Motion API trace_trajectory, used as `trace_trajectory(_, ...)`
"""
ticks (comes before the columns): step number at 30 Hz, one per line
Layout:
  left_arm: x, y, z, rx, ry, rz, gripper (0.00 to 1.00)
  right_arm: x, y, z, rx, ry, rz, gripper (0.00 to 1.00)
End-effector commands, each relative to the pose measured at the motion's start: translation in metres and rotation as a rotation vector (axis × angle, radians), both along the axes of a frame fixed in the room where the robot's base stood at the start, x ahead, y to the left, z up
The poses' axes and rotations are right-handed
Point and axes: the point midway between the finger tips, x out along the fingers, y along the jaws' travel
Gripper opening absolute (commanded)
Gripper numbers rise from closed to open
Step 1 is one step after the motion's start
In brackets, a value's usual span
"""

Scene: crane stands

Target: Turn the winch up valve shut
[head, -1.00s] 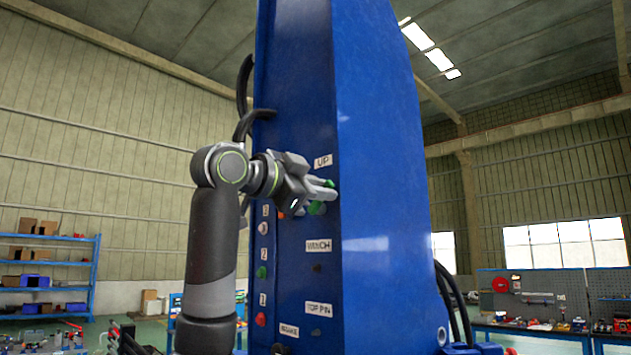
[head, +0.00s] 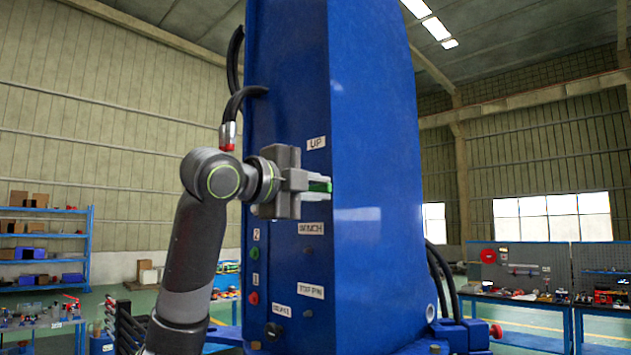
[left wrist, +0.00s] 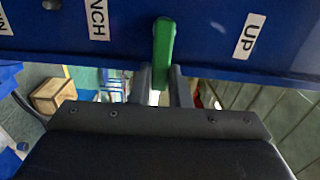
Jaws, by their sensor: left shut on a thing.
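The winch up valve has a green handle (head: 320,186) on the blue crane stand (head: 375,150), between the "UP" label (head: 316,143) and the "WINCH" label (head: 311,228). My left gripper (head: 316,187) is shut on this green handle. In the left wrist view the green handle (left wrist: 163,52) sits between the two fingers of the gripper (left wrist: 163,85), with the "UP" label (left wrist: 249,36) to its right and the "WINCH" label (left wrist: 98,18) to its left. The gripper hides the valve body in the head view. My right gripper is not in view.
Below on the stand are a "TOP PIN" label (head: 310,290), a red button (head: 254,298), a green button (head: 256,234) and a black knob (head: 273,331). A black hose (head: 237,101) runs beside my left arm. Shelves (head: 45,236) and workbenches (head: 515,300) stand far off.

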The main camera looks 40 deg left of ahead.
Motion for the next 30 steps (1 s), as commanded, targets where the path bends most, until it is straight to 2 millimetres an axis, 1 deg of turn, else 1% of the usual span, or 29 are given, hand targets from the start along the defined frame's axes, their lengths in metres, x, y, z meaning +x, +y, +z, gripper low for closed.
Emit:
trace_trajectory(6, 0.0, 0.0, -0.0015, 0.029, -0.001, -0.001, 0.0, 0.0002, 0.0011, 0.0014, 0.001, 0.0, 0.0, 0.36)
trace_trajectory(17, 0.0001, -0.0001, -0.0021, 0.032, -0.001, -0.001, 0.0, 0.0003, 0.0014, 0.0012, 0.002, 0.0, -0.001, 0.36)
trace_trajectory(18, 0.0001, -0.0001, -0.0022, 0.031, -0.001, -0.001, 0.2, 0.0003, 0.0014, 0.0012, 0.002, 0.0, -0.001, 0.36)
trace_trajectory(22, 0.0002, -0.0001, -0.0021, 0.031, -0.001, -0.001, 0.37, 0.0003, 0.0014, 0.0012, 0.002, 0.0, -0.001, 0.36)
trace_trajectory(23, 0.0001, -0.0001, -0.002, 0.03, -0.001, 0.0, 0.38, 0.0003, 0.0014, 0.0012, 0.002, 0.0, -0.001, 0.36)
trace_trajectory(30, -0.0003, 0.0, -0.0017, 0.029, -0.001, 0.0, 0.38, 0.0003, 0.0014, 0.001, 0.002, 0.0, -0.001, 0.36)
